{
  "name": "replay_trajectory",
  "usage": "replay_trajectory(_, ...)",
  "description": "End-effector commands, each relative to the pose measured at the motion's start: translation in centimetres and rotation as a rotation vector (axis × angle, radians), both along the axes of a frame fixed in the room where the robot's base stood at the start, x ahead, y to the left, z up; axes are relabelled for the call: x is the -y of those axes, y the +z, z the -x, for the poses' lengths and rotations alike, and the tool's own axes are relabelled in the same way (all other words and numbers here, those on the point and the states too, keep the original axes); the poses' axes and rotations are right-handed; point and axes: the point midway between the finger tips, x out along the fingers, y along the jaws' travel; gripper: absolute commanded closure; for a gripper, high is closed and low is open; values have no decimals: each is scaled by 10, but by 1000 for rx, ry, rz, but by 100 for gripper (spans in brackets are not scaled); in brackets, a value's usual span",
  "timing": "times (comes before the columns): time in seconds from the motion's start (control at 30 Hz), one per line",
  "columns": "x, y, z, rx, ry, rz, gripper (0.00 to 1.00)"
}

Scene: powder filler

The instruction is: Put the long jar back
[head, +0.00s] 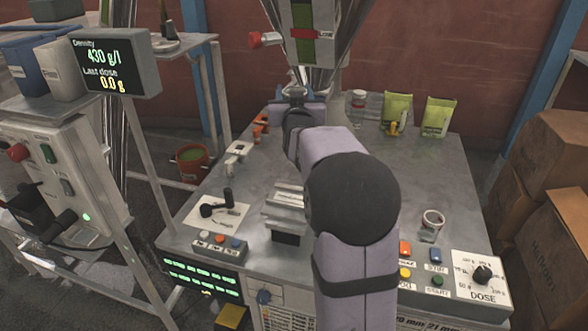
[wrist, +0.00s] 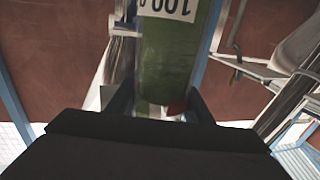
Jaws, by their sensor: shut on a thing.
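My gripper (head: 294,98) is at the back of the steel worktop, below the hopper, with its fingers pointing away from the head camera. It is shut on a clear glass thing that I take for the long jar (head: 295,78); only a small upper part shows above the gripper in the head view. In the wrist view my gripper (wrist: 160,106) has its two dark fingers apart around the thing, mostly hidden behind the gripper body. I cannot tell whether the jar touches the worktop.
The hopper (head: 303,33) with a green strip hangs close above my gripper. Another short jar (head: 432,222) stands front right near the dose panel (head: 482,280). The right middle of the worktop is clear.

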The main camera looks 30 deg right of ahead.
Motion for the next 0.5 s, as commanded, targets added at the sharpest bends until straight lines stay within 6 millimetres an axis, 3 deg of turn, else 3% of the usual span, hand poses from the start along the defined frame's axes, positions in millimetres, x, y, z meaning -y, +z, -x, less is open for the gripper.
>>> replay_trajectory(0.03,0,-16,0,-4,1,-1,84)
replay_trajectory(0.5,0,-130,0,-4,1,-2,84)
